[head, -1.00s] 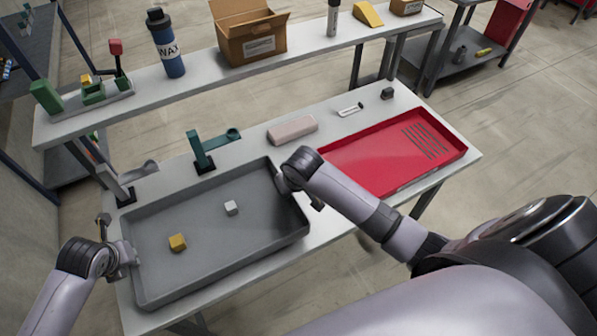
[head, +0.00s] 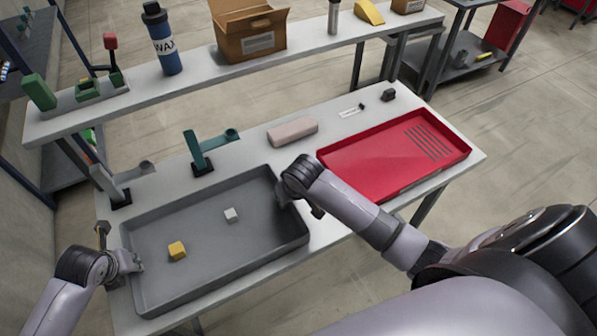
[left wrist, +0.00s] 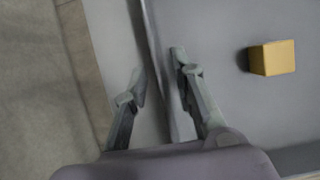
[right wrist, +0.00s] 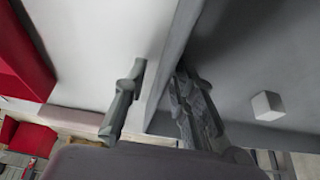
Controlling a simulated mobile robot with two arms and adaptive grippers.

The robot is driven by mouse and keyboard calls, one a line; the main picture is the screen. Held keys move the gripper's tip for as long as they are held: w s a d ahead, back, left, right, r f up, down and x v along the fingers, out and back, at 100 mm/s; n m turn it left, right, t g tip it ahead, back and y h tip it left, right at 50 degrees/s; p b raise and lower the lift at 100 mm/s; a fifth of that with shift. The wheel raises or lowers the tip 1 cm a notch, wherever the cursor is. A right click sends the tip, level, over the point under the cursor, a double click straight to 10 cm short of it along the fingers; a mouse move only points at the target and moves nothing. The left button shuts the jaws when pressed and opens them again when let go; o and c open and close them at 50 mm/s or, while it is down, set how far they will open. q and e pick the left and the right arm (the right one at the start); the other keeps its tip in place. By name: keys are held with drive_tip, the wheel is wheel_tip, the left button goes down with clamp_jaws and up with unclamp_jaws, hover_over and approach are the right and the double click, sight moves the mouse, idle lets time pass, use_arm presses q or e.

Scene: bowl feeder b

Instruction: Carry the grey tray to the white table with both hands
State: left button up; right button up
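The grey tray (head: 205,274) is a shallow box on a pale table (head: 262,262). A yellow cube (head: 177,250) and a small white cube (head: 231,215) lie in it. My left gripper (head: 132,262) is at the tray's left wall. In the left wrist view its fingers (left wrist: 158,75) stand apart on either side of the wall, with gaps showing. My right gripper (head: 283,193) is at the right wall. In the right wrist view its fingers (right wrist: 159,75) straddle the wall, with a gap on the outer side. The tray appears to rest on the table.
A red tray (head: 385,160) lies to the right on the same table. A green stand (head: 197,155), a pinkish block (head: 292,131) and a small dark part (head: 388,95) stand behind. A rear shelf (head: 200,80) carries a blue bottle (head: 163,42) and an open cardboard box (head: 250,30).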

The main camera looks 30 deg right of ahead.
use_arm(q)
drive_tip(key=v, duration=1.1)
use_arm(e)
drive_tip(key=shift+r, duration=0.1)
drive_tip(key=v, duration=1.1)
drive_tip(key=shift+s+r, duration=0.2)
drive_tip(key=shift+r, duration=0.15)
use_arm(q)
drive_tip(key=shift+s+r, duration=0.25)
drive_tip(key=shift+r, duration=0.15)
